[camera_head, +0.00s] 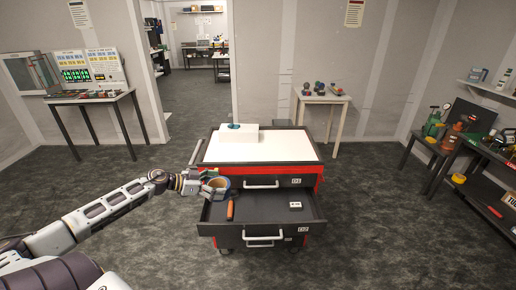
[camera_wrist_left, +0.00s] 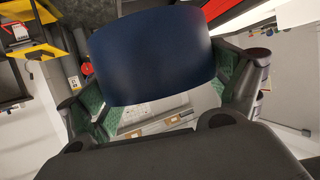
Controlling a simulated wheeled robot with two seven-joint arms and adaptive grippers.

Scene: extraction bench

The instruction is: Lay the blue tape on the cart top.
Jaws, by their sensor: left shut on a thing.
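My left gripper (camera_head: 204,185) is shut on the blue tape (camera_head: 221,183), a blue roll held above the left part of the open drawer. In the left wrist view the tape (camera_wrist_left: 153,53) fills the space between the two green-padded fingers of the gripper (camera_wrist_left: 158,85). The cart top (camera_head: 275,150) is a white surface with a dark rim, behind and above the drawer. The tape is apart from the cart top, in front of its left front corner. My right gripper is in neither view.
A white box (camera_head: 238,136) with a small teal thing (camera_head: 234,126) stands on the cart top's back left. The open drawer (camera_head: 262,215) holds an orange-handled tool (camera_head: 230,208) and a small white-labelled item (camera_head: 295,205). The cart top's middle and right are clear.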

